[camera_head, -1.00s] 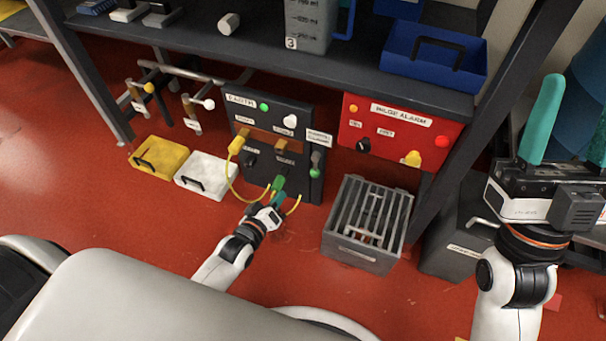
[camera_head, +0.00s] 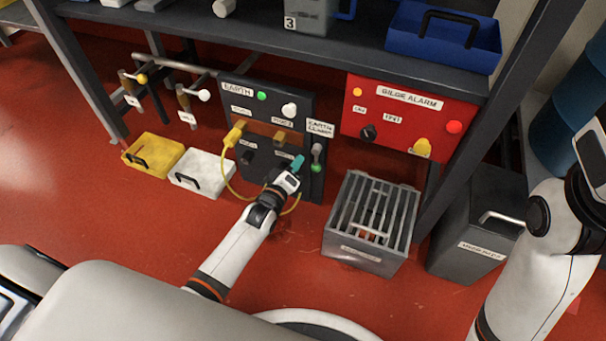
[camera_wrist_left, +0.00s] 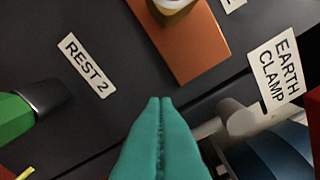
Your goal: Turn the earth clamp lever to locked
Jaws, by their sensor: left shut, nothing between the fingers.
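The earth clamp lever (camera_head: 317,151) is a grey handle on the right strip of the dark earth panel (camera_head: 262,169), below the "EARTH CLAMP" label (camera_head: 320,128). In the left wrist view the lever (camera_wrist_left: 238,118) shows as a grey rod and rounded knob. My left gripper (camera_head: 299,160) is shut and empty, just left of the lever in the head view. Its teal fingertips (camera_wrist_left: 160,102) also show in the left wrist view, apart from the knob. My right gripper (camera_head: 592,150) is partly cut off at the right edge, so its jaws are unclear.
A yellow plug (camera_head: 234,136) with a yellow cable is on the panel's left. A green plug (camera_wrist_left: 14,116) is left of my fingers in the wrist view. The red bilge alarm box (camera_head: 405,118) is to the right, above a grey slatted crate (camera_head: 365,252).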

